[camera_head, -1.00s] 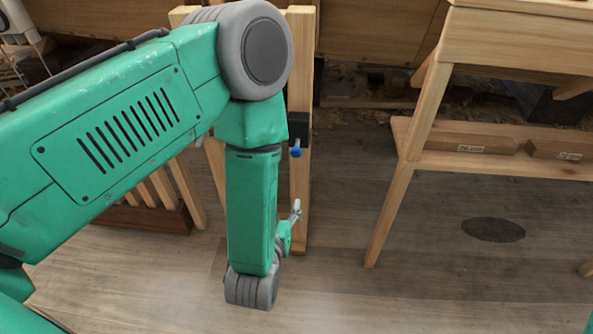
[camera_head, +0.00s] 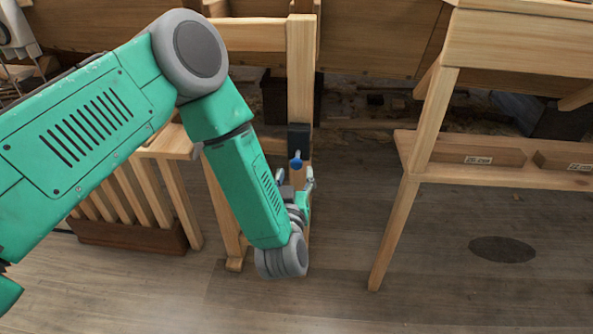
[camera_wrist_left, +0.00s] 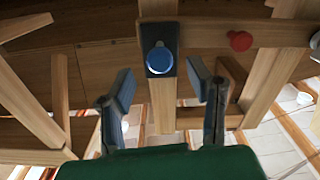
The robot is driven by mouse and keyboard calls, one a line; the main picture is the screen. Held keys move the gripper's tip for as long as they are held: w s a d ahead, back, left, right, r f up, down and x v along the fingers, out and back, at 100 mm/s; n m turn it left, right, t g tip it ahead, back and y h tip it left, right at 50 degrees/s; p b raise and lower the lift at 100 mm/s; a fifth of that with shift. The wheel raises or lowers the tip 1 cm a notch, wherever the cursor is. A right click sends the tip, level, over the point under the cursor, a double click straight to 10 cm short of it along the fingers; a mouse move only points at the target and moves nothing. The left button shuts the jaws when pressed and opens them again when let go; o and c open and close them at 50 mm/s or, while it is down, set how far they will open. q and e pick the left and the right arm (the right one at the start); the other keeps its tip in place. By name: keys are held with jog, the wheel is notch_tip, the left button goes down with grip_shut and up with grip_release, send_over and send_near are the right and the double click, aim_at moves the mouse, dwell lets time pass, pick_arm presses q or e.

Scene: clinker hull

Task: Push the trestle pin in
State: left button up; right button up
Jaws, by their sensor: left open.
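The trestle pin has a round blue head (camera_head: 296,162) and sits in a black plate (camera_head: 299,139) on the upright wooden post (camera_head: 300,70) of the trestle. In the left wrist view the blue pin head (camera_wrist_left: 159,61) shows face-on against the black plate (camera_wrist_left: 170,32), a little above the space between my fingers. My left gripper (camera_wrist_left: 165,88) is open and empty, with a finger on either side below the pin. In the head view my left gripper (camera_head: 301,183) is small, partly hidden by my wrist, just below the pin. My right gripper is not in view.
A red knob (camera_wrist_left: 240,40) is on the crossbar right of the post in the wrist view. A wooden bench (camera_head: 490,174) with labelled boxes stands at the right. A slatted wooden rack (camera_head: 135,205) is at the left. The floor between post and bench is clear.

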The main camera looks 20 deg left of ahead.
aim_at(296, 166)
pick_arm(q)
jog(key=shift+b+x, duration=0.5)
jog(key=shift+x, duration=1.6)
